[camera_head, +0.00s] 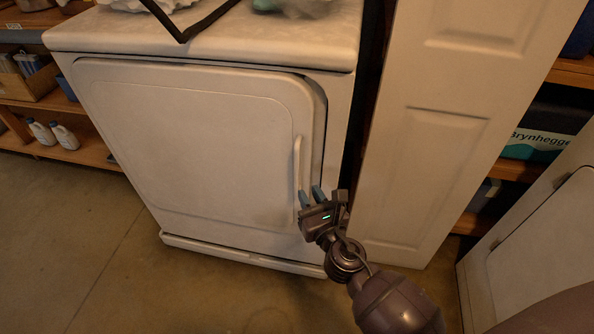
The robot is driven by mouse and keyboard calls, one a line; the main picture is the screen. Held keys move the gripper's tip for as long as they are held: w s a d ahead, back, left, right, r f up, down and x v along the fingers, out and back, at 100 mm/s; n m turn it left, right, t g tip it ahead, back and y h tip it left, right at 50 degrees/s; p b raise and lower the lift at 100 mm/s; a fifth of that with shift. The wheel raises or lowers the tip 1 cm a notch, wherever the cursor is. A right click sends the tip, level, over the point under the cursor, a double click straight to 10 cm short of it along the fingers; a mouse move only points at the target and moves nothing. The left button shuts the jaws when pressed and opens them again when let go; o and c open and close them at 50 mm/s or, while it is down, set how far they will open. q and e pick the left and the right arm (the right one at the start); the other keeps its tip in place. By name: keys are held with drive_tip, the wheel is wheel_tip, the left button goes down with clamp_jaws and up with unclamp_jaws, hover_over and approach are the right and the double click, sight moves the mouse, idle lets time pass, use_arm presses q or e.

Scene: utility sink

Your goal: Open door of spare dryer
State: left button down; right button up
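The spare dryer is a white, boxy machine (335,130) in the middle of the head view. Its large front door (200,140) has a pale vertical handle (298,165) near the right edge. A darker strip runs along that edge; I cannot tell whether the door is shut or slightly ajar. My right gripper (311,195) is at the lower end of the handle, its two bluish fingers apart with nothing seen between them. I cannot tell whether a finger touches the handle or door. My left gripper is not in view.
A tall white panelled door (432,130) stands close to the dryer's right side. Wooden shelves with white bottles (64,136) are at the left. Another white appliance (545,255) is at the lower right. The concrete floor (120,270) in front is clear.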

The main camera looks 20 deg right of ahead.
sight(298, 174)
drive_tip(key=w, duration=0.8)
drive_tip(key=shift+w, duration=0.1)
clamp_jaws()
